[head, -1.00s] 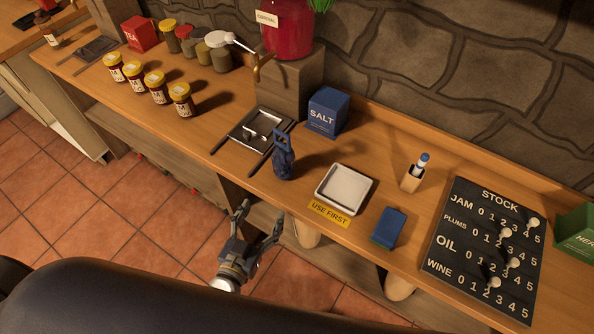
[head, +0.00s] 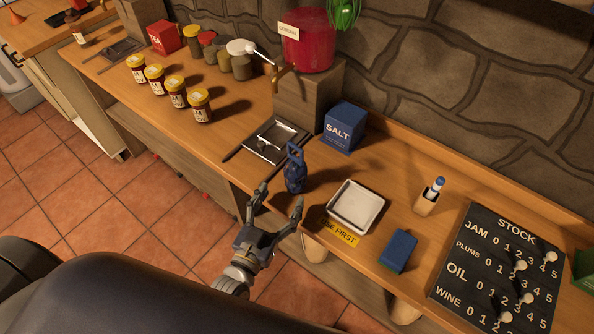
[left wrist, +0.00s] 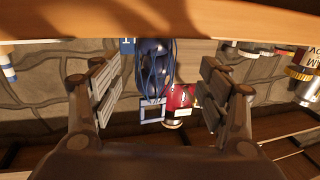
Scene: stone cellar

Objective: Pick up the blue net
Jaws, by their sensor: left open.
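The blue net (head: 295,174) is a dark blue upright mesh bag with a loop at its top. It stands near the counter's front edge, left of the white tray. My left gripper (head: 280,197) is open and empty, just in front of the net, with its fingers pointing toward it. In the left wrist view the scene appears upside down, and the net (left wrist: 154,62) shows between the spread fingers (left wrist: 160,88). I see no finger touching it. My right gripper is not in view.
A dark tray (head: 262,153) lies behind the net to the left, and a blue SALT box (head: 343,128) stands behind it. The white tray (head: 374,193) and yellow USE FIRST label (head: 340,233) are to the right. Jars (head: 176,92) stand farther left.

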